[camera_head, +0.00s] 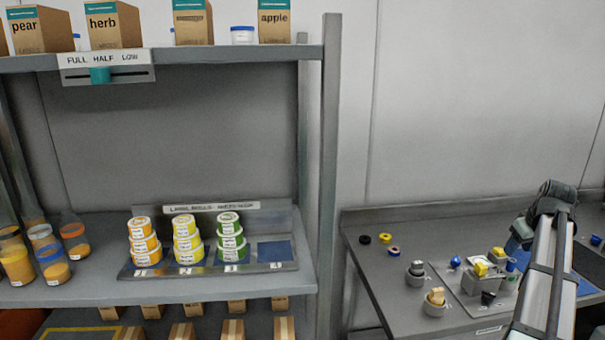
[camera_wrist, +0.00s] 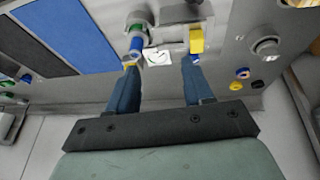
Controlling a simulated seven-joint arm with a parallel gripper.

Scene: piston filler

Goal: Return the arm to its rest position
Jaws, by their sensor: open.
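My gripper (camera_wrist: 160,85) shows in the wrist view with two blue fingers set well apart and nothing between them. Past the fingertips is the grey worktable with the piston filler's fixture parts, among them a yellow block (camera_wrist: 197,40) and a blue-and-green piece (camera_wrist: 136,40). In the head view my arm rises at the right edge, over the right side of the worktable (camera_head: 390,285). The gripper's fingertips cannot be made out there. The yellow block also shows on the fixture in the head view (camera_head: 481,268).
Small rings (camera_head: 385,239) lie at the table's back left. Two round holders (camera_head: 416,273) stand left of the fixture plate. The table's left front corner is clear.

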